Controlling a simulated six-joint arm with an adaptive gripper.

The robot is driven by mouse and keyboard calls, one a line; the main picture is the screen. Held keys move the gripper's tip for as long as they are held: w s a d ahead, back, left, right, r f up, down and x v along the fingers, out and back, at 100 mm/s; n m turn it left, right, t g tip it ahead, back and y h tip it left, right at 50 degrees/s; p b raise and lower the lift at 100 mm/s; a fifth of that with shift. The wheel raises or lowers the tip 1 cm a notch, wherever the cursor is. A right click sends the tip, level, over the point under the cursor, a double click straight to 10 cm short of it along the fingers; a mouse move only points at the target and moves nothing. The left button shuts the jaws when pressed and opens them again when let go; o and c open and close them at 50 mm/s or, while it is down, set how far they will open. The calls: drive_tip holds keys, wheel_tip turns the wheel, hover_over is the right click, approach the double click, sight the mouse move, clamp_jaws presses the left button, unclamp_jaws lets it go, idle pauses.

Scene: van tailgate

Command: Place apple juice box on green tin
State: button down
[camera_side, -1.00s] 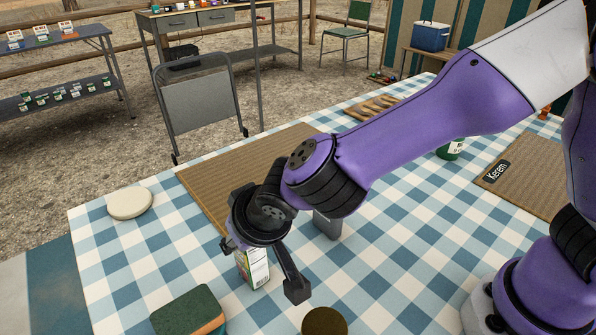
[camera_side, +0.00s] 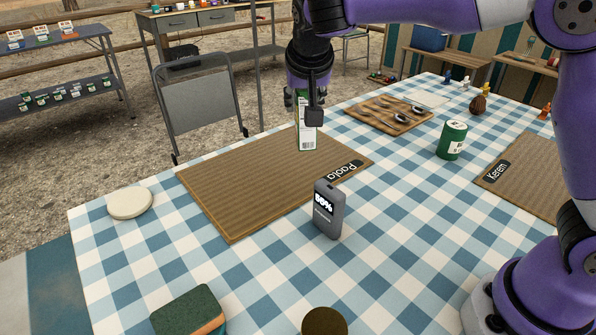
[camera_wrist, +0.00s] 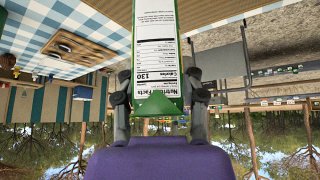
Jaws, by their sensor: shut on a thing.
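The apple juice box (camera_side: 307,133), a white and green carton with a printed label, is held upright in my gripper (camera_side: 306,98). My gripper points down and is shut on the box's upper part. In the side view the box shows in front of the far part of the Paola mat; its exact height above it is hard to tell. In the wrist view the box (camera_wrist: 157,55) shows its nutrition panel between the two fingers (camera_wrist: 158,100). The green tin (camera_side: 452,140) stands upright on the checked cloth, to the right of the box and apart from it.
The Paola mat (camera_side: 235,190) is otherwise bare. A grey device reading 86% (camera_side: 328,210) stands in front of it. A sponge (camera_side: 188,312) and a round pale disc (camera_side: 130,202) lie left.

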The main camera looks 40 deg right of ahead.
drive_tip(key=s+d+r+m+g+h, duration=0.1)
drive_tip(key=s+d+m, duration=0.15)
drive_tip(key=d, duration=0.75)
drive_tip(key=s+d+m+g+h, duration=0.15)
drive_tip(key=d+m, duration=0.25)
drive_tip(key=d, duration=0.7)
drive_tip(key=s+d+r+m+g, duration=0.1)
drive_tip(key=s+d+m+g, duration=0.15)
drive_tip(key=d, duration=0.75)
drive_tip(key=s+d+m, duration=0.3)
drive_tip(key=s+d, duration=0.4)
drive_tip(key=d, duration=0.1)
drive_tip(key=shift+g, duration=0.4)
drive_tip(key=shift+w+f, duration=0.1)
drive_tip(key=shift+f, duration=2.35)
drive_tip(key=shift+c, duration=2)
unclamp_jaws()
drive_tip(key=shift+f, duration=0.15)
